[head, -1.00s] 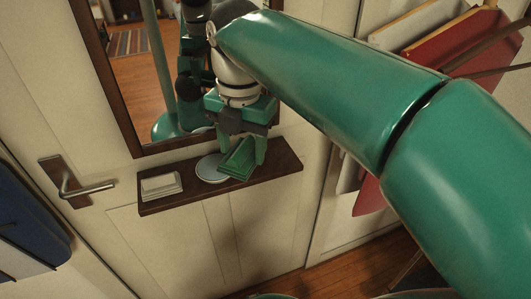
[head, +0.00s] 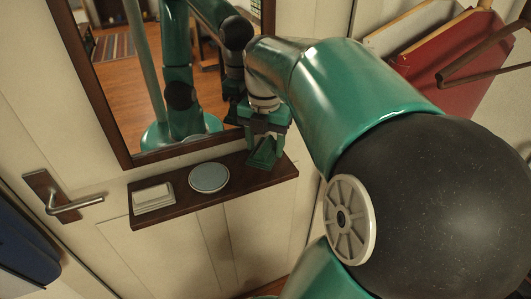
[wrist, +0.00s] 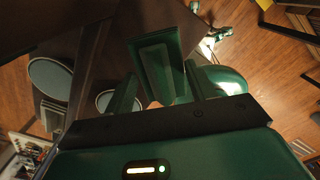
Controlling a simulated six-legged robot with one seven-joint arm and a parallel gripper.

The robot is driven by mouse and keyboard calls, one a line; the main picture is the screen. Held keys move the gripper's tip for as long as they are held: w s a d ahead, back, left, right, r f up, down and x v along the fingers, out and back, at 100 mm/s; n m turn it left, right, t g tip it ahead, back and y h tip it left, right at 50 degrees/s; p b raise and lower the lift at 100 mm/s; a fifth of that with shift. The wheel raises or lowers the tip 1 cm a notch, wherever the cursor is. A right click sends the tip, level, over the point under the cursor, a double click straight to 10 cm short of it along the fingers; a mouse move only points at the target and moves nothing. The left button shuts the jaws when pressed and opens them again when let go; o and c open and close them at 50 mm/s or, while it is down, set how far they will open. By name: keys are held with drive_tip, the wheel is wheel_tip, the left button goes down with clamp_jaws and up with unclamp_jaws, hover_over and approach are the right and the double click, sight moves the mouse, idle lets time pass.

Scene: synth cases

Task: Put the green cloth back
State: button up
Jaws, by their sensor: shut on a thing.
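The green cloth (head: 263,154) is a folded dark-green pad at the right end of the brown shelf (head: 236,181). My gripper (head: 265,146) is shut on it from above. In the wrist view the cloth (wrist: 157,62) shows between the two fingers of my gripper (wrist: 160,85). I cannot tell whether its underside touches the shelf. A round pale-blue disc with a light rim (head: 209,177) lies bare in the middle of the shelf, left of the cloth and apart from it.
A white folded stack (head: 153,196) lies at the shelf's left end. A dark-framed mirror (head: 92,100) rises right behind the shelf and reflects my arm. A door handle (head: 72,206) juts out at left. Red and pale panels (head: 440,60) stand at upper right.

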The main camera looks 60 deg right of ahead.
sight(266, 154)
drive_tip(key=shift+w+d+f, duration=0.25)
drive_tip(key=shift+f, duration=0.15)
drive_tip(key=shift+d+f, duration=0.1)
drive_tip(key=shift+f, duration=0.05)
drive_tip(key=shift+w+d+f, duration=0.1)
drive_tip(key=shift+d+f, duration=0.05)
drive_tip(key=shift+f, duration=0.75)
drive_tip(key=shift+d+f, duration=0.1)
drive_tip(key=shift+f, duration=0.75)
drive_tip(key=o, duration=0.9)
drive_tip(key=shift+f, duration=0.1)
wheel_tip(266, 154, up, 12)
drive_tip(key=shift+r, duration=0.15)
drive_tip(key=shift+a, duration=0.15)
